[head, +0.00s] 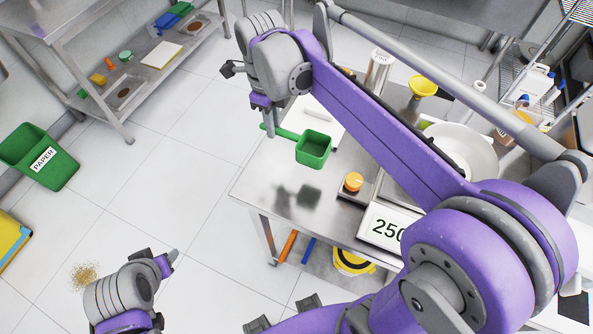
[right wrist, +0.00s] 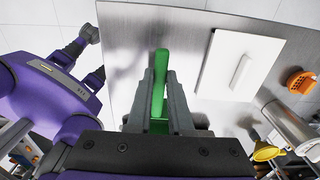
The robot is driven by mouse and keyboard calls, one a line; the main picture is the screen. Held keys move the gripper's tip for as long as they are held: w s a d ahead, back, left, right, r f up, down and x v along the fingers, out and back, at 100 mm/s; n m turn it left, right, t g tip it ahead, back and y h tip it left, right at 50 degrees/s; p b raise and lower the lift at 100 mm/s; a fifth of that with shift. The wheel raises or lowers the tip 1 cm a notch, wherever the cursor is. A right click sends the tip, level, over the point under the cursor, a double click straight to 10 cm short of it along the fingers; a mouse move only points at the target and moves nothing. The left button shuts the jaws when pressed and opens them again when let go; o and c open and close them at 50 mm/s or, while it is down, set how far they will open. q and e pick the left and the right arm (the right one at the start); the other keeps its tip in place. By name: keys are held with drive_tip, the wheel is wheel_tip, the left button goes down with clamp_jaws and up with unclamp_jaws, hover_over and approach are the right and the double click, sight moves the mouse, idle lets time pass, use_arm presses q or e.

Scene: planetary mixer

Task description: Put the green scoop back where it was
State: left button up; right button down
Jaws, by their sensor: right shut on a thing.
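The green scoop (head: 314,150) has a square cup and a straight handle. My right gripper (head: 265,115) is shut on its handle and holds it above the steel table (head: 262,190), near the table's left edge. The scoop's dark shadow falls on the tabletop, apart from the cup. In the right wrist view the green handle (right wrist: 159,80) runs between the two fingers, and the cup is mostly hidden behind the gripper. My left gripper (head: 168,262) is low at the lower left, over the floor. Its finger opening cannot be made out.
A white lid or board with a handle (right wrist: 228,65) lies on the table. An orange knob (head: 353,181), a display reading 250 (head: 383,229), a yellow funnel (head: 424,87) and a steel cylinder (head: 379,68) stand nearby. A green paper bin (head: 40,155) and spilled grains (head: 84,276) are on the floor.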

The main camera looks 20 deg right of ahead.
wheel_tip(320, 180, down, 10)
drive_tip(key=shift+s+f, duration=0.1)
idle(0.4)
drive_tip(key=shift+b, duration=0.3)
drive_tip(key=shift+f, duration=0.15)
drive_tip(key=c, duration=0.8)
unclamp_jaws()
wheel_tip(320, 180, up, 12)
drive_tip(key=shift+a+r+p, duration=0.1)
drive_tip(key=shift+r+p, duration=0.15)
drive_tip(key=shift+p, duration=0.05)
